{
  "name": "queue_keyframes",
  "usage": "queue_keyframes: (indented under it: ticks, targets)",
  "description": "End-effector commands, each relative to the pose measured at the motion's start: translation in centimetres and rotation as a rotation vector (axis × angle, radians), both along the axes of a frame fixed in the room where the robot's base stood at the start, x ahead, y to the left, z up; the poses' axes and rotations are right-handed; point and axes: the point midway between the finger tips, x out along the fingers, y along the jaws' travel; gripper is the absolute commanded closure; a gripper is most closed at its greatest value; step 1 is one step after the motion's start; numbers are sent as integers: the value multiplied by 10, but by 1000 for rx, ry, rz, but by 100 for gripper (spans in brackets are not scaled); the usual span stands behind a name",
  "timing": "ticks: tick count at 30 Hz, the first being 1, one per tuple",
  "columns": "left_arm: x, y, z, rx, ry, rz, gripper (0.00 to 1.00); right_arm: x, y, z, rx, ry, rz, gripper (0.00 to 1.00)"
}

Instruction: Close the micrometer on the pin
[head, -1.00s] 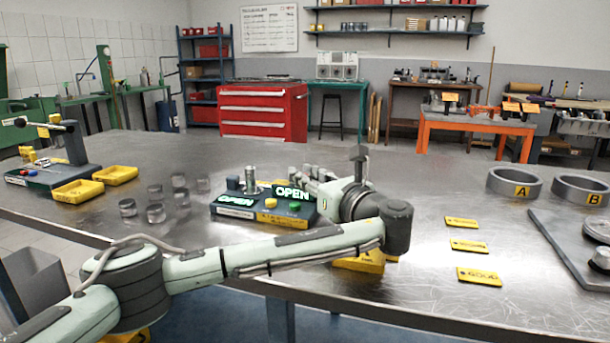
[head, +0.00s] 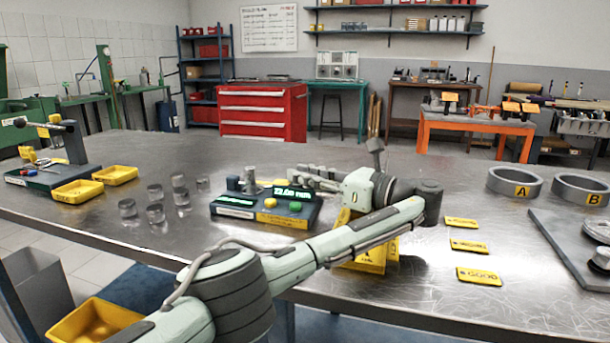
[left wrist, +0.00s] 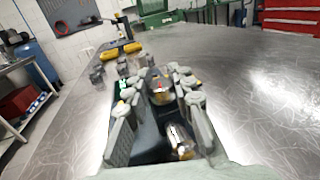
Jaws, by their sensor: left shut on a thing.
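The micrometer (head: 265,222) is a dark blue bench unit with lit green displays, a yellow and a green button. Its right display now shows a number in mm; the left display's text is too small to read. An upright metal pin (head: 250,179) stands at the unit's top left. My left gripper (head: 287,180) reaches in from the right at the top of the unit and is shut on a metal part of the micrometer. In the left wrist view, the fingers (left wrist: 158,95) flank a shiny round part (left wrist: 161,90); which part it is cannot be told clearly. My right gripper is not in view.
Several metal cylinders (head: 155,213) stand left of the micrometer. Yellow trays (head: 78,191) lie further left by another fixture. Yellow label cards (head: 469,246) and rings (head: 514,181) lie right. A yellow bin (head: 372,258) is partly behind my left arm.

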Motion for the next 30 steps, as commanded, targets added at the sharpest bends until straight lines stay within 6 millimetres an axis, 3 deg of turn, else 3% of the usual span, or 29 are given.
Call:
queue_keyframes:
  ticks: [8,9,15,24,30]
  targets:
    - [1,0,3,2,-6,-2,100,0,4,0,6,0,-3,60]
    - [1,0,3,2,-6,-2,76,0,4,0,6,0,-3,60]
    - [1,0,2,1,-4,-1,55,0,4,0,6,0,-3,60]
    - [0,0,3,1,-3,-1,55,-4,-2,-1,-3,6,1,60]
    - [1,0,30,-1,-7,-2,55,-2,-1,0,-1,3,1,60]
